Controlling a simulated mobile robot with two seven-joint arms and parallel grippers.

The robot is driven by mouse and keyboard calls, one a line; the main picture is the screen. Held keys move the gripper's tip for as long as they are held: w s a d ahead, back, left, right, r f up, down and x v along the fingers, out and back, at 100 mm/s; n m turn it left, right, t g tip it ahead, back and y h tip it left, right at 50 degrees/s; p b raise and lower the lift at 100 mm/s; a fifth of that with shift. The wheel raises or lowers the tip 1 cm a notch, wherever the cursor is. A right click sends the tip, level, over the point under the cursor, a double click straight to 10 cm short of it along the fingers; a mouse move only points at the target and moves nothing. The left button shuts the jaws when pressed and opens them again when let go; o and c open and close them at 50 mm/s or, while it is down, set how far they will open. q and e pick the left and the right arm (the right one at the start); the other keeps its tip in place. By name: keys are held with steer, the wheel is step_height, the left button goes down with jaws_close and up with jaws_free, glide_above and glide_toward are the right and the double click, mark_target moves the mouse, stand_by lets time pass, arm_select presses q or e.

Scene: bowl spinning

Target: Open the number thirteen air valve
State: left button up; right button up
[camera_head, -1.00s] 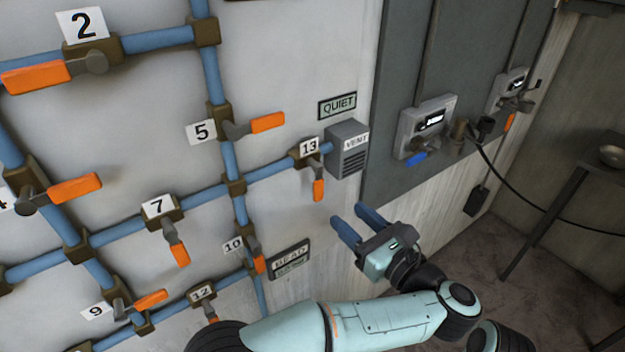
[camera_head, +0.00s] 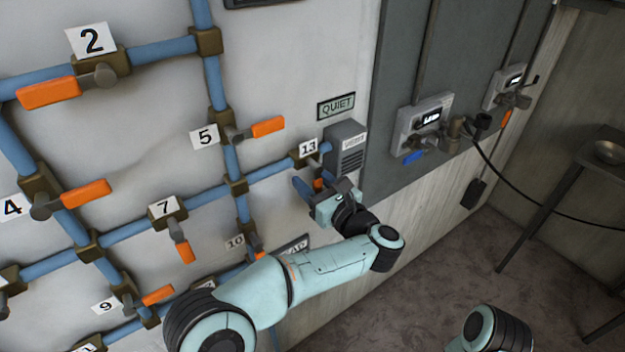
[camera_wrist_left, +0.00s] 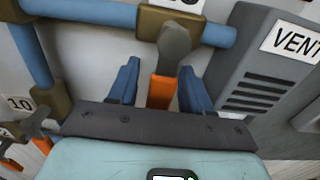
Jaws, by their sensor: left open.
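The number thirteen valve carries a white label (camera_head: 308,148) on the blue pipe beside the grey vent box. Its orange handle (camera_wrist_left: 160,91) hangs downward from a grey stem (camera_wrist_left: 174,42) in the left wrist view. My left gripper (camera_head: 309,186) is at this handle. In the left wrist view the blue fingers of my left gripper (camera_wrist_left: 157,88) are open, one on each side of the handle, with gaps visible. The handle's lower end is hidden behind the gripper body. In the head view the gripper covers most of the handle. My right gripper is not in view.
The vent box (camera_head: 345,149) stands close to the right of the valve. Other valves, such as number seven (camera_head: 168,212) and number five (camera_head: 222,133), lie to the left on the pipes. A sign below is partly hidden by my arm.

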arm_select(q)
jaws_close()
steer(key=m+b, duration=0.1)
steer(key=b, duration=0.2)
steer(key=shift+s+a+f+m+b, duration=0.15)
steer(key=shift+s+a+m+b, duration=0.15)
steer(key=shift+m+b, duration=0.1)
steer(key=shift+s+a+r+m+b, duration=0.25)
steer(key=shift+m+b, duration=0.1)
steer(key=shift+m, duration=0.5)
steer(key=shift+s+a+r+m+b, duration=0.1)
steer(key=shift+a+m+b, duration=0.25)
steer(key=shift+m, duration=0.55)
steer(key=shift+s+a+r+m+b, duration=0.2)
steer(key=shift+m+b, duration=0.15)
steer(key=shift+m, duration=0.5)
jaws_free()
